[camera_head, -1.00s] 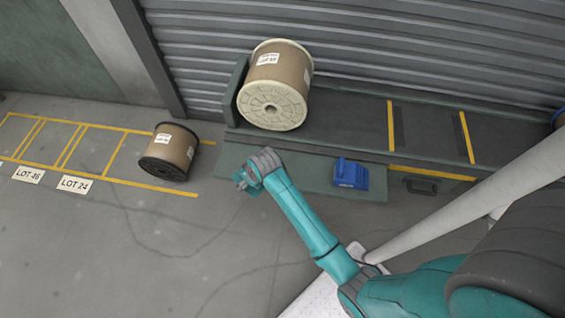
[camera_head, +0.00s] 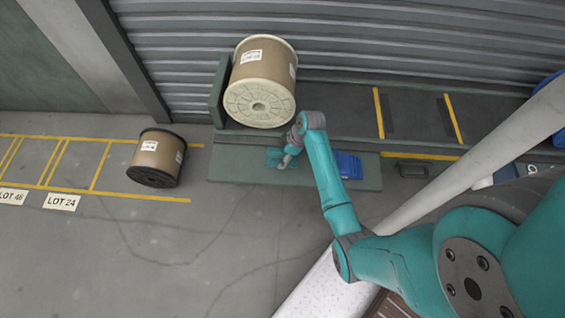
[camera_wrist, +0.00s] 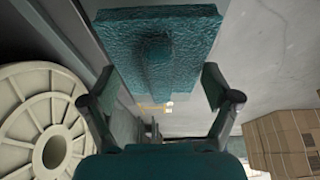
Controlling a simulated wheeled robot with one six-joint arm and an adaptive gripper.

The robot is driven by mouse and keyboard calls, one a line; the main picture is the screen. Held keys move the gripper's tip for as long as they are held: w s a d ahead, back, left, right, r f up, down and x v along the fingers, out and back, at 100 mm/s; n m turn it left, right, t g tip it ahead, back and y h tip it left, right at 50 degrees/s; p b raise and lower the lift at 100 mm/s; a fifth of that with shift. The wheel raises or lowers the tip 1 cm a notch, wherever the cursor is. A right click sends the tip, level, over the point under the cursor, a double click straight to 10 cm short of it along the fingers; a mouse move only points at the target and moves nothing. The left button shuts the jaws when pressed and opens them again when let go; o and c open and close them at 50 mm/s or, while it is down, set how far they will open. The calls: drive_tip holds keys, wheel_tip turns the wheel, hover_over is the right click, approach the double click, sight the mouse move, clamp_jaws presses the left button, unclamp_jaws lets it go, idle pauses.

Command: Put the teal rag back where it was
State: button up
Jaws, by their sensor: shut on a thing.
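The teal rag (camera_wrist: 155,50) fills the upper middle of the wrist view, textured, with a raised lump in its middle. My gripper (camera_wrist: 160,88) is shut on it, one finger on each side. In the head view the rag (camera_head: 273,157) is a small teal patch at my gripper (camera_head: 285,158), over the green mat (camera_head: 228,170). I cannot tell whether the rag touches the mat. Its far side is hidden.
A large spool (camera_head: 262,75) stands on the dark ledge (camera_head: 345,110) behind my gripper; its flange (camera_wrist: 45,125) is close at left in the wrist view. A blue object (camera_head: 349,165) sits right on the mat. Another spool (camera_head: 157,157) stands on the floor at left.

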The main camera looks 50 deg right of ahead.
drive_tip(key=shift+f, duration=2.9)
drive_tip(key=shift+f, duration=0.1)
drive_tip(key=o, duration=0.9)
drive_tip(key=shift+c, duration=0.2)
